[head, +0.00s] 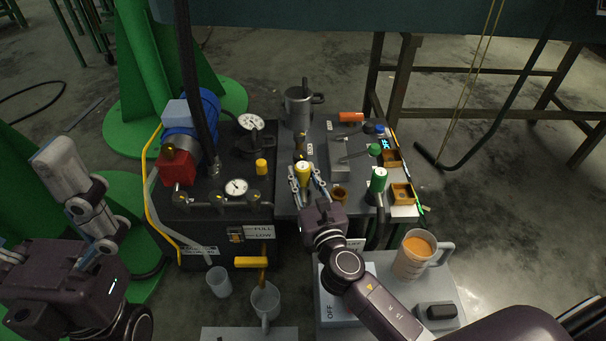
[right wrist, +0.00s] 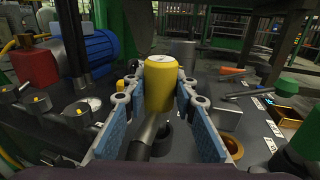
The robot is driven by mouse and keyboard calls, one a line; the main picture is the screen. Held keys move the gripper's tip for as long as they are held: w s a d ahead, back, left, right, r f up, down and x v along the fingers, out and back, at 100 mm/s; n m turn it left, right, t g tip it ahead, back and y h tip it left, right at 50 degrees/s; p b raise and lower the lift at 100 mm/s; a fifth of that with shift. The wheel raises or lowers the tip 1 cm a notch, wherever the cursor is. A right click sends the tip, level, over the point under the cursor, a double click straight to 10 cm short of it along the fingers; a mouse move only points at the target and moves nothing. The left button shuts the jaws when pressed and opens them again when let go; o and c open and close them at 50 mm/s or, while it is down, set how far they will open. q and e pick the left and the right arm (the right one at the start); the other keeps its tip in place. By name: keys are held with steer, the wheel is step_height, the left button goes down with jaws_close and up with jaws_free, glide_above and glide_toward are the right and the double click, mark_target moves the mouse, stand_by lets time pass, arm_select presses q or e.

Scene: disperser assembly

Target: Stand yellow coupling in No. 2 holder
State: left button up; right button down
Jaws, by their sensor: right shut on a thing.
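The yellow coupling (right wrist: 160,88) is a yellow cylinder with a pale top and a dark grey stem below it. My right gripper (head: 309,187) is shut on it, with a blue-padded finger on each side. In the head view the coupling (head: 303,171) shows between the fingers, above the dark bench plate. A dark ring (right wrist: 163,137) lies below it in the wrist view, and a brass-coloured ring holder (head: 340,194) is to its right. I cannot read which holder is No. 2. My left gripper (head: 85,205) is at the far left, away from the coupling; its jaws are unclear.
A green-topped coupling (head: 378,180) stands to the right beside small orange trays (head: 402,194). A metal mug (head: 298,108) is behind. Gauges (head: 236,187) and a blue motor (head: 205,120) are at left. A cup with orange contents (head: 414,256) stands in front at right.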

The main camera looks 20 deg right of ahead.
steer(key=shift+f+b, duration=1)
steer(key=shift+f, duration=0.2)
steer(key=c, duration=1.5)
jaws_free()
steer(key=shift+s+f, duration=0.1)
steer(key=shift+f, duration=0.05)
steer(key=s, duration=0.7)
steer(key=shift+s, duration=0.2)
